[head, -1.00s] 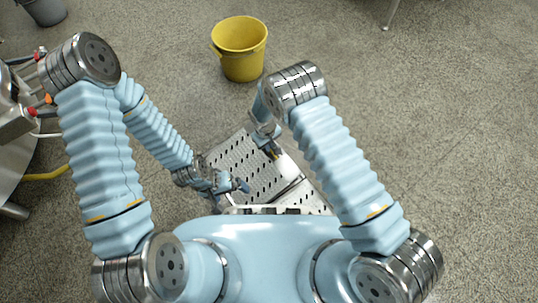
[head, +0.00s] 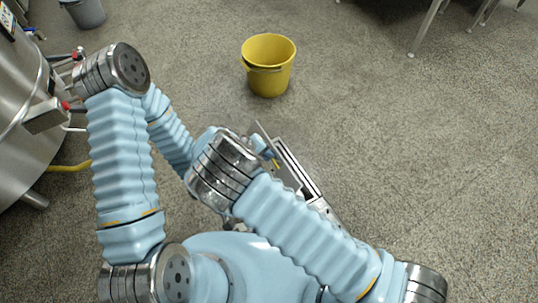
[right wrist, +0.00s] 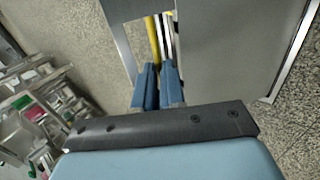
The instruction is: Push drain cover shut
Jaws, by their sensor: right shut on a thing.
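The drain cover (head: 287,176) is a grey metal plate. In the head view it stands tilted up and shows nearly edge-on beside a dark slot in the drain frame (head: 318,204). My right gripper (head: 272,161) is at the plate's upper left part, partly hidden by my right arm. In the right wrist view a broad grey panel, seemingly the cover (right wrist: 225,50), fills the upper right. The blue fingers (right wrist: 158,86) are close together by its left edge, shut on it; the exact grip is hard to see. My left gripper is hidden behind my right arm.
A yellow bucket (head: 268,66) stands on the open floor beyond the drain. A steel machine (head: 28,105) with a yellow hose (head: 70,167) is at the left. A grey bucket (head: 87,12) and table legs (head: 425,30) are at the back. The floor to the right is clear.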

